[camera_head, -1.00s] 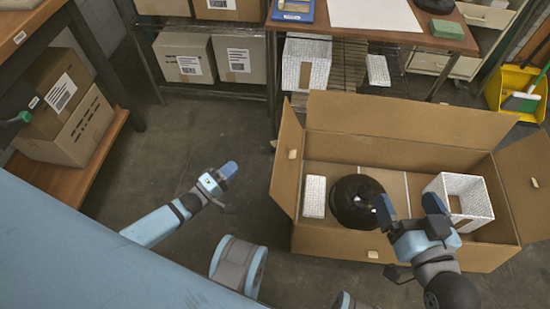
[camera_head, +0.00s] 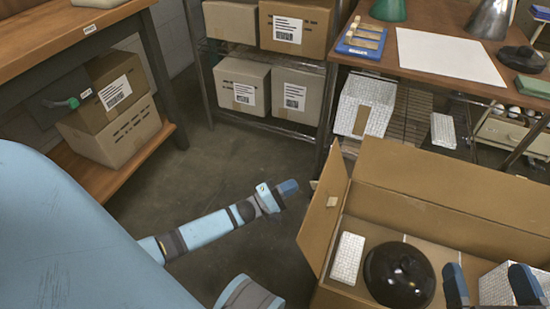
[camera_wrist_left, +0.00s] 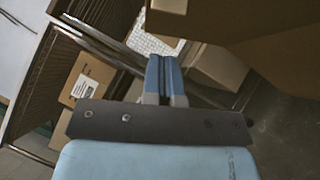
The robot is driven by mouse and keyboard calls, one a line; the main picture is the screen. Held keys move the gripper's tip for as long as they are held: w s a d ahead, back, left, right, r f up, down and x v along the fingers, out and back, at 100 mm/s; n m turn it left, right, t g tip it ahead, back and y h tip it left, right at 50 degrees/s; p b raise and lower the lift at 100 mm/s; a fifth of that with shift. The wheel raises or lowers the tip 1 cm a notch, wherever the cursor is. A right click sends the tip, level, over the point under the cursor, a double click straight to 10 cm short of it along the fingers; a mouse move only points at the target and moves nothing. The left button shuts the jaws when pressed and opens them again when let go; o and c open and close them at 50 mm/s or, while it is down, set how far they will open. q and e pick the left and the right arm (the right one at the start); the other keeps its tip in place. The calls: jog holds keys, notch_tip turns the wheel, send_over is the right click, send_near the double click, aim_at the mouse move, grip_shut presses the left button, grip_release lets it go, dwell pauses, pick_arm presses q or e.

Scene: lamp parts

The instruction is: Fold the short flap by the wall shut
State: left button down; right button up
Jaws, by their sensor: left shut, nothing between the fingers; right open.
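An open cardboard box (camera_head: 420,225) stands on the floor at the lower right of the head view. Its left short flap (camera_head: 323,220) stands up and leans outward, with a small pale tab on it. The far long flap (camera_head: 450,190) is also up. The right short flap is outside the head view. My left gripper (camera_head: 289,187) is shut and empty, just left of the left short flap and apart from it. Its closed fingers show in the left wrist view (camera_wrist_left: 166,78), with cardboard (camera_wrist_left: 240,22) above right. My right gripper (camera_head: 492,286) is open over the box.
The box holds a white textured block (camera_head: 347,258), a dark round lamp part (camera_head: 399,275) and a white textured container (camera_head: 494,287). A wooden table (camera_head: 455,85) and a shelf with cartons (camera_head: 270,75) stand behind. Open floor (camera_head: 240,155) lies left of the box.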

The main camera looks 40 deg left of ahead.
pick_arm(q)
jog(key=d, duration=0.1)
jog(key=d+r, duration=0.1)
jog(key=d+b, duration=0.1)
jog(key=shift+w+d+r, duration=0.25)
jog(key=shift+w+d, duration=0.05)
jog(key=shift+w, duration=0.1)
pick_arm(e)
jog(key=shift+w+d+r+n+t, duration=0.2)
jog(key=shift+w+n+t, duration=0.1)
jog(key=shift+n+t, duration=0.15)
jog(key=shift+r, duration=0.1)
jog(key=shift+r, duration=0.1)
